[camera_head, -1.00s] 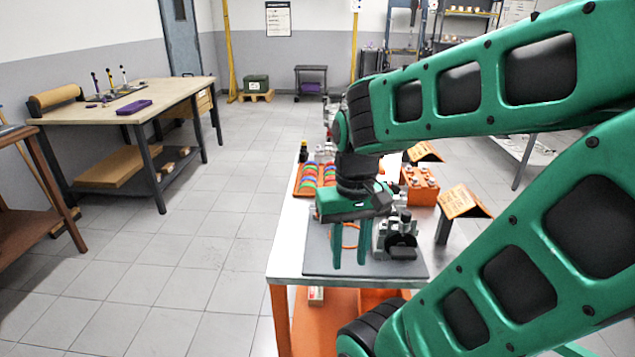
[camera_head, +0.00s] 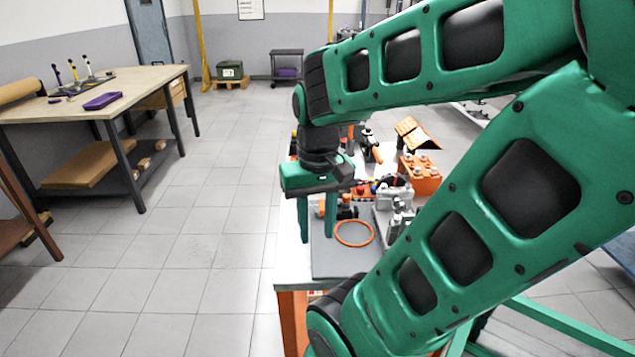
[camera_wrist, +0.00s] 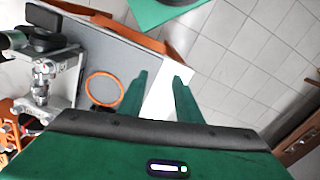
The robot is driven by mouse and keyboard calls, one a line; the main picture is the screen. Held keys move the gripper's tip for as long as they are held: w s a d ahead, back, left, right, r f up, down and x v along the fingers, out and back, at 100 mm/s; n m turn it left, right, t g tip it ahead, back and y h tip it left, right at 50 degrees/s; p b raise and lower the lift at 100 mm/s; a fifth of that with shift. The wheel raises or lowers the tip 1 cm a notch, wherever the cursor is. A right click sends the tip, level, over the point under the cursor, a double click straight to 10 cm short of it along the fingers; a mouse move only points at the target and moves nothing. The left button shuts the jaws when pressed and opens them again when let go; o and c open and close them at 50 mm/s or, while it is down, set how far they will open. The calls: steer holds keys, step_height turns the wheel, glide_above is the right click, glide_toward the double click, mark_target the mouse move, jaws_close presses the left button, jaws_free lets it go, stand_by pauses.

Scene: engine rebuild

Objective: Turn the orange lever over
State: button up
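My gripper (camera_head: 318,226) is open and empty, pointing down over the left edge of the grey mat (camera_head: 335,262) on the workbench. In the wrist view its two fingers (camera_wrist: 158,85) stand apart with nothing between them. An orange ring (camera_head: 354,233) lies flat on the mat, to the right of the fingers; it also shows in the wrist view (camera_wrist: 89,89), left of the fingers. A grey metal engine part (camera_head: 397,217) stands right of the ring and shows in the wrist view (camera_wrist: 45,80). I cannot make out an orange lever for certain.
An orange block with round tops (camera_head: 421,172) and an orange sloped stand (camera_head: 417,133) are farther back on the bench. My own arm hides much of the bench's right side. Open floor lies left of the bench, with a wooden table (camera_head: 110,78) beyond.

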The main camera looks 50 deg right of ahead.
steer(key=w+d+m, duration=0.2)
steer(key=w+d, duration=0.4)
steer(key=d, duration=0.1)
steer(key=m, duration=0.1)
glide_above(322, 204)
steer(key=shift+a+f, duration=0.15)
steer(key=shift+f, duration=0.7)
steer(key=shift+d+f, duration=0.2)
steer(key=shift+f, duration=0.05)
steer(key=shift+a+f, duration=0.1)
steer(key=shift+f, duration=3)
steer(key=shift+r, duration=0.1)
jaws_close()
